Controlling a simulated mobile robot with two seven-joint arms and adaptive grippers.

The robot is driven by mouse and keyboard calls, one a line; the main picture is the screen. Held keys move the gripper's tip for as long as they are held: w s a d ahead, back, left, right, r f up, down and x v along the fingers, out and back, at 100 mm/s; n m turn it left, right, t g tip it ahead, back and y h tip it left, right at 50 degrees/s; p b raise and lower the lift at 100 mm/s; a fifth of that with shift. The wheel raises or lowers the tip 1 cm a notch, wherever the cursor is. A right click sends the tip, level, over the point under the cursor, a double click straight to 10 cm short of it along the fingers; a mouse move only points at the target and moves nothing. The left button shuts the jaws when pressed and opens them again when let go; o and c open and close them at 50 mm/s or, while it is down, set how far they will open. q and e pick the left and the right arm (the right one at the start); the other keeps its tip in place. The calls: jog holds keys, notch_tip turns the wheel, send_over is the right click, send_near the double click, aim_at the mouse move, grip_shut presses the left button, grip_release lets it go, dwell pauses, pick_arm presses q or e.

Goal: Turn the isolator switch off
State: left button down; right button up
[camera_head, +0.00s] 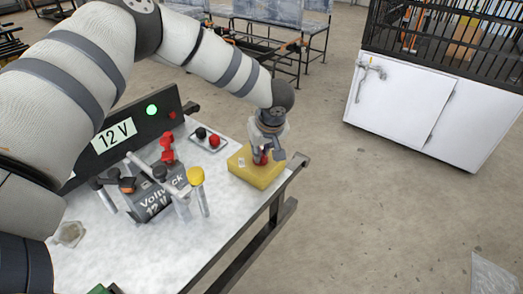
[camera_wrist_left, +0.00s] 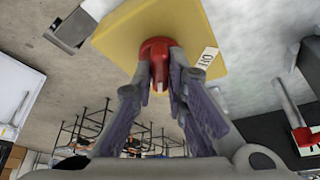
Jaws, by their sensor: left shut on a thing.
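The isolator switch is a yellow box (camera_head: 248,174) near the right edge of the white-topped table. It also fills the top middle of the left wrist view (camera_wrist_left: 188,20). Its red knob (camera_wrist_left: 155,47) stands out from the box face. A white label (camera_wrist_left: 207,57) with dark lettering sits beside the knob. My left gripper (camera_head: 264,155) reaches down over the box. In the left wrist view its fingers (camera_wrist_left: 159,75) are closed on either side of the red knob and touch it. The gripper partly hides the knob in the head view. My right gripper is not in view.
A battery (camera_head: 156,197) with clamps and rods stands left of the switch. Behind it is a black panel marked 12 V (camera_head: 116,136) with a lit green lamp (camera_head: 152,110). A small plate with red and black terminals (camera_head: 208,139) lies between.

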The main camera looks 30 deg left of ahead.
pick_arm(q)
jog(key=n, duration=0.2)
jog(key=n+g+b, duration=0.1)
jog(key=shift+f+n+g+y, duration=0.3)
jog(key=shift+n, duration=0.1)
jog(key=n+g+b, duration=0.1)
jog(key=n, duration=0.2)
jog(key=shift+w+n, duration=0.15)
jog(key=shift+n, duration=0.15)
jog(key=n+g+b, duration=0.2)
jog(key=n, duration=0.2)
jog(key=shift+w+f, duration=0.1)
jog(key=shift+w, duration=0.05)
jog(key=shift+n+g+h+b, duration=0.4)
jog(key=shift+n+g+b, duration=0.3)
jog(key=shift+n, duration=1.3)
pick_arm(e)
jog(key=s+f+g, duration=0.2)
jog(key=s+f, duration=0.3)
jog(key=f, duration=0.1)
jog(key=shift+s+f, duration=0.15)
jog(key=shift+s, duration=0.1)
